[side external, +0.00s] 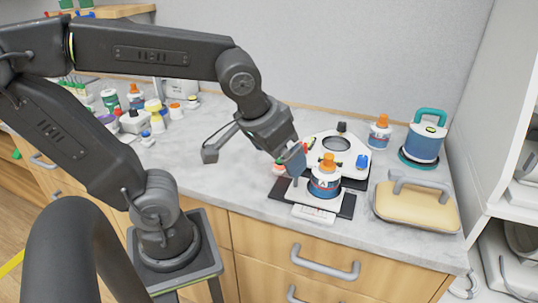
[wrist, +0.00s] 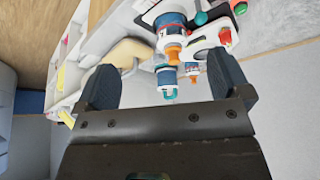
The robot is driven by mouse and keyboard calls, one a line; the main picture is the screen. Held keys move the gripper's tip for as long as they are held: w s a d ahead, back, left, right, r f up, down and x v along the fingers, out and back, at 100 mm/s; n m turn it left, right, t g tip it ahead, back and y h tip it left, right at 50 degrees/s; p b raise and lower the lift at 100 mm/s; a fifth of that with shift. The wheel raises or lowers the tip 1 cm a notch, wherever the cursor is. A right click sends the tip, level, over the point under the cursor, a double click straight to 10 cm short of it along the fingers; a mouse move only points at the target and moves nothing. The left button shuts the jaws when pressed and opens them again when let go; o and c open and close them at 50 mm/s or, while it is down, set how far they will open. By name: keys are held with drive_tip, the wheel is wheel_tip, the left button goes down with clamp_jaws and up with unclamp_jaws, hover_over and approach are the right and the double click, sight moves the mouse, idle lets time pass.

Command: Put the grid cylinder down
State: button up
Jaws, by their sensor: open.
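A blue and white cylinder with an orange cap (side external: 324,181), which I take for the grid cylinder, stands upright on a white and dark plate (side external: 302,200) on the counter. It also shows in the wrist view (wrist: 170,27), beyond my fingers. My gripper (side external: 292,160) is just left of the cylinder and tilted towards it. In the wrist view the two fingers (wrist: 165,72) are wide apart with nothing held between them. The near finger hides part of the plate in the side view.
A white stand with a round dark opening (side external: 350,150) is right behind the cylinder. Several bottles are at the back left. Mid-left counter is clear.

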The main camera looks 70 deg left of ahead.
drive_tip(key=shift+s+d+f+m+t+h, duration=0.1)
drive_tip(key=shift+s+m+t+h, duration=0.1)
drive_tip(key=shift+s+m, duration=0.25)
drive_tip(key=shift+s+d+m+t+h, duration=0.1)
drive_tip(key=shift+s+m+h, duration=0.1)
drive_tip(key=shift+s+m, duration=0.25)
drive_tip(key=shift+s+d+f+m+t+h, duration=0.1)
drive_tip(key=shift+s+m+h, duration=0.1)
drive_tip(key=shift+s+m, duration=0.25)
drive_tip(key=shift+c, duration=0.2)
